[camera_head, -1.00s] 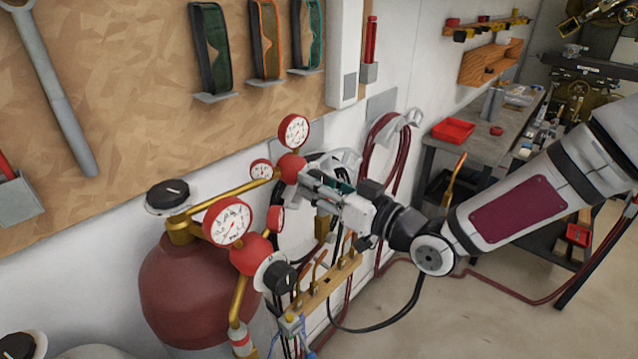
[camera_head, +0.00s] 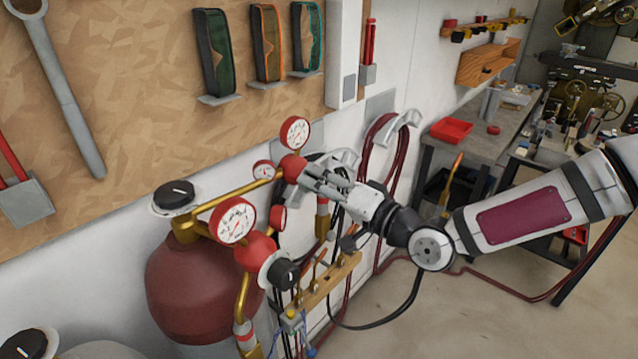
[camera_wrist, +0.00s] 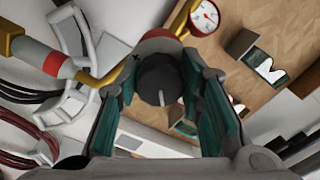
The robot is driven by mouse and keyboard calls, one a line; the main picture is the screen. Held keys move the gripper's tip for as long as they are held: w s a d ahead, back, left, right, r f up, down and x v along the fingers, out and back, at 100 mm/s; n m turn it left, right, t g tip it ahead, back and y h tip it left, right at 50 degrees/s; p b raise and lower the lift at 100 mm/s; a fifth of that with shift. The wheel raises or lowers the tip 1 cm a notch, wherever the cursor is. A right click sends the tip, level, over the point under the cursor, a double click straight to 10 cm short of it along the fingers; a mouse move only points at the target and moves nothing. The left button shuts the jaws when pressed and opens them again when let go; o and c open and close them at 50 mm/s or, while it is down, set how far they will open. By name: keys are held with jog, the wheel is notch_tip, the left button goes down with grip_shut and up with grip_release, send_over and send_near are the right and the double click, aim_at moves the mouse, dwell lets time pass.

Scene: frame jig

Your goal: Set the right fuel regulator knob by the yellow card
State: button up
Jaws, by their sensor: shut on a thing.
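The right fuel regulator has a red body (camera_head: 293,167) with a large white-faced gauge (camera_head: 295,132) above it and a small gauge (camera_head: 263,170) at its left. Its black knob (camera_wrist: 160,82) with a pale pointer line shows in the wrist view between the two teal-padded fingers. My gripper (camera_wrist: 157,92) is shut on this knob; in the head view my gripper (camera_head: 307,177) hides it. I cannot make out a yellow card in either view.
The left regulator (camera_head: 255,250) has its own gauge (camera_head: 233,221) and black knob (camera_head: 283,274), close below my gripper. A dark red cylinder (camera_head: 195,295) stands under it. Hoses (camera_head: 378,150) hang on the wall behind. Open floor lies at the lower right.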

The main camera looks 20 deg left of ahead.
jog(key=m, duration=0.4)
jog(key=shift+w+m, duration=0.1)
jog(key=shift+m, duration=0.2)
jog(key=m, duration=0.4)
jog(key=shift+r, duration=0.1)
jog(key=shift+m, duration=0.4)
jog(key=o, duration=1.2)
jog(key=shift+d, duration=0.15)
jog(key=v, duration=1.2)
